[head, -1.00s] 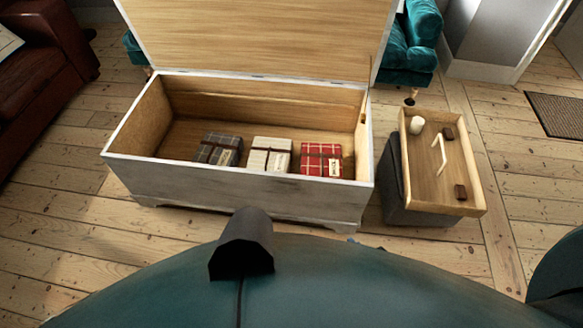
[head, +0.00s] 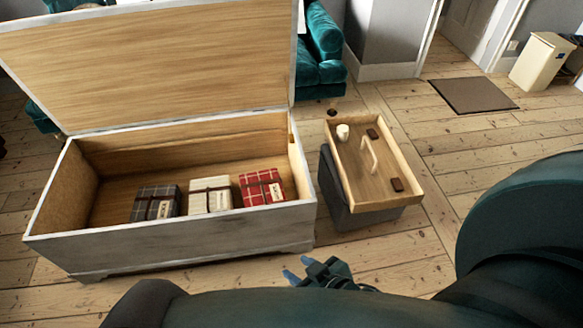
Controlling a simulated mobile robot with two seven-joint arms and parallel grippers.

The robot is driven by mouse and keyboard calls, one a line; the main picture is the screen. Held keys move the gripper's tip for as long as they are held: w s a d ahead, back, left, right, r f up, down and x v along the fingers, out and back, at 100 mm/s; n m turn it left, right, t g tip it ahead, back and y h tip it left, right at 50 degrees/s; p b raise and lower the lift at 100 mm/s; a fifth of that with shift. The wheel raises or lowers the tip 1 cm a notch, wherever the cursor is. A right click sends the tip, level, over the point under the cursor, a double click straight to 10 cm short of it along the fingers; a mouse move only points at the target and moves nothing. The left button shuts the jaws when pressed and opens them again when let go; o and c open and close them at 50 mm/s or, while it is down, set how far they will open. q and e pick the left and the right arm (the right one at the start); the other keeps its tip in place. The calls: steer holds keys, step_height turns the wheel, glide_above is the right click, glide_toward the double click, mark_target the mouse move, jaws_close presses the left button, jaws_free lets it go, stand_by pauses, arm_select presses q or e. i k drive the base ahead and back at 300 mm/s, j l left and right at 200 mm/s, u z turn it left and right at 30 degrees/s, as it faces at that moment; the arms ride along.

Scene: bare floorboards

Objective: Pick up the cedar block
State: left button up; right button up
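Two small dark brown blocks lie in a wooden tray (head: 411,189) in the head view: a far block (head: 373,133) near the tray's back right corner and a near block (head: 397,184) near its front right corner. I cannot tell which of them is the cedar block. My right gripper (head: 298,269) is low in the picture, in front of the chest and left of and nearer than the tray. Its blue fingertips stand apart with nothing between them. My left gripper is out of view.
The tray rests on a dark grey stool (head: 347,214) and also holds a white candle (head: 342,132) and a pale, thin upright piece (head: 371,157). An open chest (head: 190,244) with several wrapped parcels stands at left. A doormat (head: 472,95) lies beyond. Floor right of the stool is bare.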

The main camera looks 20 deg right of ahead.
mark_target(397, 185)
steer(key=z, duration=1.75)
